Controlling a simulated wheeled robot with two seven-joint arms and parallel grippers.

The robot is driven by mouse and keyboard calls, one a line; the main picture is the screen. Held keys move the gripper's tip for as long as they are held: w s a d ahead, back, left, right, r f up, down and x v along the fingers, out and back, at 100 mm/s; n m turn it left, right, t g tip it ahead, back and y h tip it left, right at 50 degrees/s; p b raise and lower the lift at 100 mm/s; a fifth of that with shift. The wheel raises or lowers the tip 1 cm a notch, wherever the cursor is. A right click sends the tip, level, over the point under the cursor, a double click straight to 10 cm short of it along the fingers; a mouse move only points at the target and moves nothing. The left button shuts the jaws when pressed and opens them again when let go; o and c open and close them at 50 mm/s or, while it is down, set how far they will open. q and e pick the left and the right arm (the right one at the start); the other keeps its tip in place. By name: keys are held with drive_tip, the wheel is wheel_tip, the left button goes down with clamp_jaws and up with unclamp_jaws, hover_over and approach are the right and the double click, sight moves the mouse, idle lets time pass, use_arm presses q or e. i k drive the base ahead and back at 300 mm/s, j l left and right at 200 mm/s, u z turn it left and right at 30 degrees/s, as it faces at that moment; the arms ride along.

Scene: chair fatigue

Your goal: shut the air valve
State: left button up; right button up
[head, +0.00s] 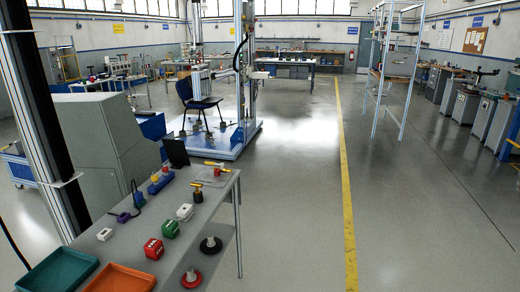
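No part is clearly recognisable as the air valve at this size. Small fittings with yellow parts lie on the grey bench (207,215). One is a dark upright piece with a yellow top (197,192). Another is a yellow bar with a red end (217,166) near the bench's back right corner. A blue block with yellow and red knobs (160,181) stands to their left. Behind the bench, a dark blue chair (199,103) stands on the test rig's blue-edged platform (232,150). Neither of my grippers is in view.
Green (170,229), red (153,249) and white (185,212) boxes stand on the bench. A teal tray (57,272) and an orange tray (122,279) are at its front left. A grey cabinet (100,135) stands behind. The floor right of the bench is clear, with a yellow line (347,210).

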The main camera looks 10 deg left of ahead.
sight(209, 164)
drive_tip(key=i+u, duration=0.5)
drive_tip(key=i+l+u, duration=0.25)
drive_tip(key=i+u, duration=0.2)
drive_tip(key=i, duration=0.15)
drive_tip(key=i+l+u, duration=0.3)
drive_tip(key=i+l, duration=0.2)
drive_tip(key=l, duration=0.15)
drive_tip(key=i+l+u, duration=0.2)
drive_tip(key=l, duration=0.15)
drive_tip(key=i+l+u, duration=0.15)
drive_tip(key=l, duration=0.25)
drive_tip(key=i+l+u, duration=0.15)
drive_tip(key=l, duration=0.3)
drive_tip(key=i+j, duration=0.05)
drive_tip(key=i, duration=0.05)
